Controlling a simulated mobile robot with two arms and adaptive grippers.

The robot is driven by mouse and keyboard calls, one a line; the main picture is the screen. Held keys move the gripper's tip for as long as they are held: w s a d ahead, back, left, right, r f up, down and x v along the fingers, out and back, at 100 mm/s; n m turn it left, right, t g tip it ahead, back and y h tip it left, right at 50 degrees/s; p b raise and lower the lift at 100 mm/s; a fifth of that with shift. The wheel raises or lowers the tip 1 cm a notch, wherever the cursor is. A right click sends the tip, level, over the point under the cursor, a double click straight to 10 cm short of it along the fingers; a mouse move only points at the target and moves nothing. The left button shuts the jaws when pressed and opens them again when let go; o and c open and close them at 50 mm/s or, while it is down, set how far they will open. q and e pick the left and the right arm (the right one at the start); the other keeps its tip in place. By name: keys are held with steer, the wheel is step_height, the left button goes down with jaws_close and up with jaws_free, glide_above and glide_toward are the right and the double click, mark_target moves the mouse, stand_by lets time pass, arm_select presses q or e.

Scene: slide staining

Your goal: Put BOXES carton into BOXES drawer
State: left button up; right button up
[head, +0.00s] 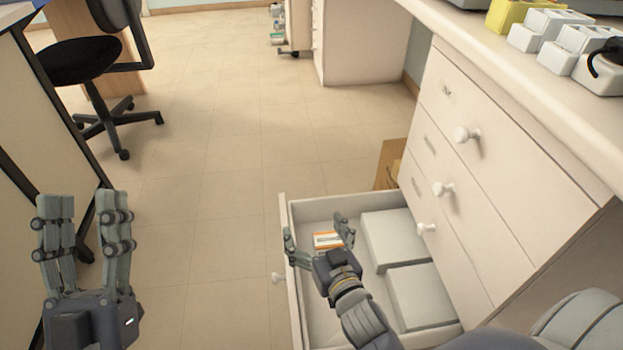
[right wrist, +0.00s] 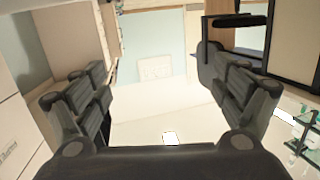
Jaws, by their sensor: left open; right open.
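A small white and orange carton (head: 327,240) shows inside the open bottom drawer (head: 287,225), near its far left part. It appears to lie on the drawer floor. My right gripper (head: 317,228) is over the drawer, open, with its fingers on either side of the carton in the head view. Its open fingers also show in the right wrist view (right wrist: 165,88), where a small bright white patch lies low between them; I cannot tell what it is. My left gripper (head: 85,205) is open, empty and upright at the left, away from the drawer. I cannot read a drawer label.
Two white boxes (head: 395,238) (head: 422,295) lie in the drawer's right side. Closed drawers with round knobs (head: 443,189) rise above it. A brown box (head: 390,165) stands behind the drawer. A black chair (head: 85,60) is far left. The floor between is clear.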

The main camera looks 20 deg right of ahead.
steer(key=s+a+r+n+t+y, duration=0.1)
steer(key=s+a+r+t+y, duration=0.1)
steer(key=r, duration=0.8)
steer(key=s+a+r+n+t+y, duration=0.1)
steer(key=s+a+r+t+y, duration=0.1)
steer(key=r, duration=0.8)
steer(key=s+a+r+n+t+y, duration=0.1)
steer(key=s+a+r+t+y, duration=0.1)
steer(key=r, duration=0.8)
steer(key=s+t+y, duration=0.1)
steer(key=s+t, duration=0.1)
steer(key=t, duration=0.1)
steer(key=shift+s+r+n, duration=0.2)
steer(key=shift+n, duration=0.2)
steer(key=shift+d, duration=0.1)
